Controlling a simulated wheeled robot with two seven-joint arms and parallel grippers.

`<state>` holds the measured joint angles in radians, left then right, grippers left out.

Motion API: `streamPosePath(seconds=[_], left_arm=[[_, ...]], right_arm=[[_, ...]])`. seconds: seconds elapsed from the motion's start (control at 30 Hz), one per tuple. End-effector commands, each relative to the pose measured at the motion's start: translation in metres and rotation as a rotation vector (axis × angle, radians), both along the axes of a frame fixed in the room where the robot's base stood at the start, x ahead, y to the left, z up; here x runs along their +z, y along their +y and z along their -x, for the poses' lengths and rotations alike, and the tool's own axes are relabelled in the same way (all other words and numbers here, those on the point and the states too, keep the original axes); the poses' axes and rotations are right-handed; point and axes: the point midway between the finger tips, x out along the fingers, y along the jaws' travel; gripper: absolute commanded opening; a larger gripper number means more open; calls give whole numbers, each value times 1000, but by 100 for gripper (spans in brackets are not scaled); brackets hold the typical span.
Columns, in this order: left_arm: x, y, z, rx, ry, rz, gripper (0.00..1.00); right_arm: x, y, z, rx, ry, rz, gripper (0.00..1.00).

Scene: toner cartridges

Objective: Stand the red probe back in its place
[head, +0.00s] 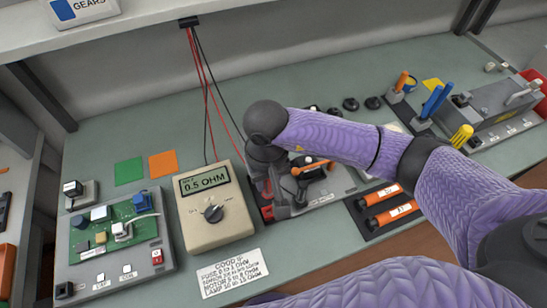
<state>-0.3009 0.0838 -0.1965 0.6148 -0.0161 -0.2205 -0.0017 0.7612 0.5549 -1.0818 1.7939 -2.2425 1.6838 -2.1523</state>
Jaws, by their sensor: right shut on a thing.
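My right gripper (270,196) reaches down from the purple-sleeved right arm, just right of the meter. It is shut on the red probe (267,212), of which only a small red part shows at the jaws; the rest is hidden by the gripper. I cannot tell whether the probe touches anything below. The beige meter (213,226) reads 0.5 OHM. Red and black leads (207,75) hang from a clip under the shelf and run down behind the meter and gripper. The probe's place cannot be made out. My left gripper is not in view.
A grey plate (345,181) with dark parts and an orange piece lies behind the gripper. Orange cylinders (391,212) lie in a dark tray to the right.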

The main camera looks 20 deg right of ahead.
Motion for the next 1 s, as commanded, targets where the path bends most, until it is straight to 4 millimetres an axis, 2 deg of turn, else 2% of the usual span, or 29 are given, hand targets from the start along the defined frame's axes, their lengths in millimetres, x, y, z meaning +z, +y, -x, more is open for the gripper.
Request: streamPosePath(seconds=[0.5,0.7,1.0], left_arm=[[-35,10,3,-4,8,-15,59],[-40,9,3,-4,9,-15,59],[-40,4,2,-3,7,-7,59]], right_arm=[[-56,1,1,0,2,-1,0],[-64,1,0,-1,0,0,0],[-64,1,0,0,0,0,0]])
